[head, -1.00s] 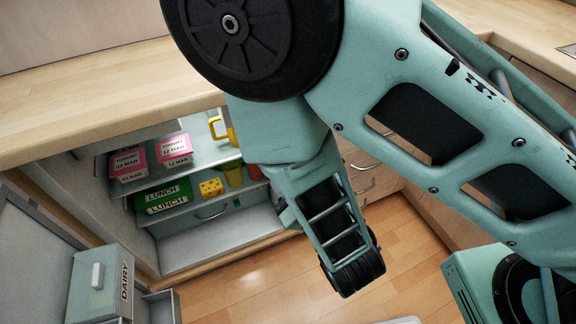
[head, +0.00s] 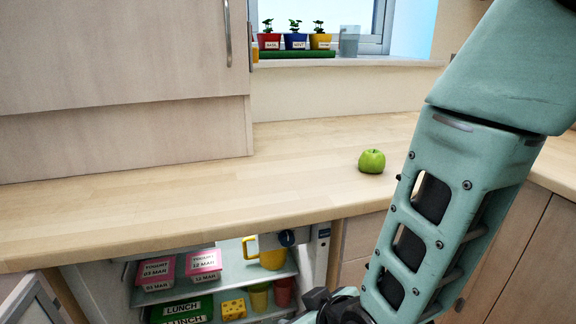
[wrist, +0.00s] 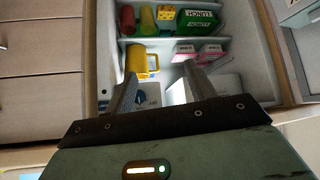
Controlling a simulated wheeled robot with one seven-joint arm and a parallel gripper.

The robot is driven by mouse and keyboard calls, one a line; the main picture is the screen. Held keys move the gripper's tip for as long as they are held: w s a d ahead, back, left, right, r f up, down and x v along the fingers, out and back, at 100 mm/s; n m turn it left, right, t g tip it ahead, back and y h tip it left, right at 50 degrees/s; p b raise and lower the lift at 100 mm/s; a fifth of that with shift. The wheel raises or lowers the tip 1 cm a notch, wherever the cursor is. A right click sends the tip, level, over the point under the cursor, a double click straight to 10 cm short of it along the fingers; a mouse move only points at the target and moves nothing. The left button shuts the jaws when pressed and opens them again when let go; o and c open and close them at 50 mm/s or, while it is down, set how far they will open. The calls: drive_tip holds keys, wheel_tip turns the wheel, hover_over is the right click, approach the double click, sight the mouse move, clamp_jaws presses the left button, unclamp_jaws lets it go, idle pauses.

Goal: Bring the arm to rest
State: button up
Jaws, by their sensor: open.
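My gripper (wrist: 160,88) is open in the wrist view, with its two grey fingers apart and nothing between them. It points toward the open fridge. A yellow jug (wrist: 141,62) shows just beyond the fingers, apart from them as far as I can tell. In the head view my teal arm (head: 455,185) reaches down the right side to the bottom edge. The fingers cannot be made out there.
The open fridge holds a yellow jug (head: 266,252), pink yogurt tubs (head: 204,263), green lunch boxes (head: 182,311), cheese (head: 233,309) and cups (head: 259,298). A green apple (head: 372,161) sits on the wooden counter (head: 180,200). Potted plants (head: 295,41) stand at the window.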

drive_tip(key=s+d+r+g+h, duration=0.4)
drive_tip(key=s+d+r+g, duration=0.3)
drive_tip(key=s+d+r, duration=0.5)
wheel_tip(320, 180, up, 11)
drive_tip(key=p, duration=1.2)
drive_tip(key=shift+s+a+f+n, duration=0.15)
drive_tip(key=shift+s+a+n, duration=0.05)
drive_tip(key=shift+a+n, duration=0.1)
